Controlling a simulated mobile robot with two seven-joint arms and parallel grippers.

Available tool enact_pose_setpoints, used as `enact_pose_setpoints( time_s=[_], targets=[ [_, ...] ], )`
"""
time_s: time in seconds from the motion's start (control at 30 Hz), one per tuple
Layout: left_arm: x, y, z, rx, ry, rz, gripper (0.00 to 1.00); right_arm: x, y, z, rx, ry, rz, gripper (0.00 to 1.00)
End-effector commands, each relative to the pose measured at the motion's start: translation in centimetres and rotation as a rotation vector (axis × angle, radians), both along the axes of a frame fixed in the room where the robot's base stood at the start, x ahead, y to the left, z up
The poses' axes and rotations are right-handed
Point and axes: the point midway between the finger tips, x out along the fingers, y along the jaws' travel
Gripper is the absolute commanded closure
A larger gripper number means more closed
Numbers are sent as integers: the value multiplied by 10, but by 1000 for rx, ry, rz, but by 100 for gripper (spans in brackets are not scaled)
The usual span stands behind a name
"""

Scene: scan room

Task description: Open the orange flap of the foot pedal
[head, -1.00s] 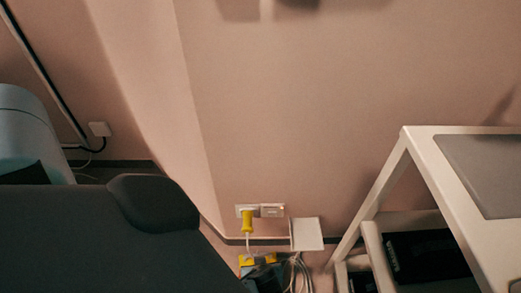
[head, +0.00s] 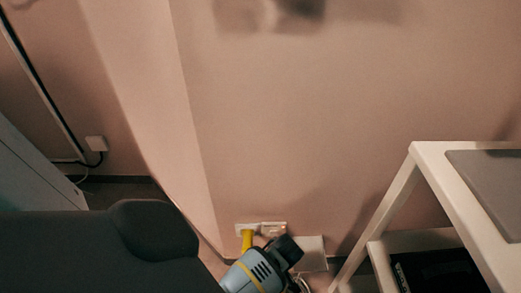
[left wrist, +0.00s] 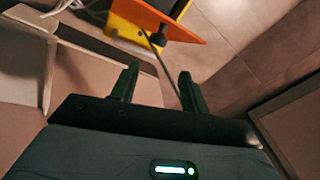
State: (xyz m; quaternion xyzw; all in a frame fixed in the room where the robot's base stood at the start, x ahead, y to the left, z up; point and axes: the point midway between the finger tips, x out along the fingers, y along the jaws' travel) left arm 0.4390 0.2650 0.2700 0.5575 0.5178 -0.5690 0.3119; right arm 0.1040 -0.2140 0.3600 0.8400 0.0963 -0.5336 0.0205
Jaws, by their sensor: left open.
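In the left wrist view, the foot pedal's orange flap (left wrist: 162,18) is at the top, seen as a flat slanted plate. The yellow pedal body (left wrist: 130,34) shows beside and below it. A thin dark rod or cable runs down from the pedal between my fingers. My left gripper (left wrist: 156,86) is open, with two dark green fingers spread apart. Nothing is clearly gripped, and the fingertips look apart from the flap. In the head view the pedal is hidden behind a grey-blue, yellow-banded part that seems to be my own arm. My right gripper is not in view.
A white-framed table (head: 400,185) with a lower shelf stands at the right. A wall socket (head: 272,228) with a yellow plug (head: 247,238) is low on the wall, beside a white panel (head: 314,254). White cables (left wrist: 62,8) lie at the wrist view's upper left.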

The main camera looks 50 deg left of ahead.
Motion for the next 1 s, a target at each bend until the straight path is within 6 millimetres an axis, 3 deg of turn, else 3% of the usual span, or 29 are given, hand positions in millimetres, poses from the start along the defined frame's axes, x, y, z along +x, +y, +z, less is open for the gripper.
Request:
enact_pose_setpoints(
  time_s=[0.17,0.53,1.0],
  targets=[
    [14,-13,4,-111,108,82,54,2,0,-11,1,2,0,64],
    [13,-15,3,-132,131,94,54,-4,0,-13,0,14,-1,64],
    [-7,-11,-56,-129,133,93,54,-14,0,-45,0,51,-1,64]
  ],
)
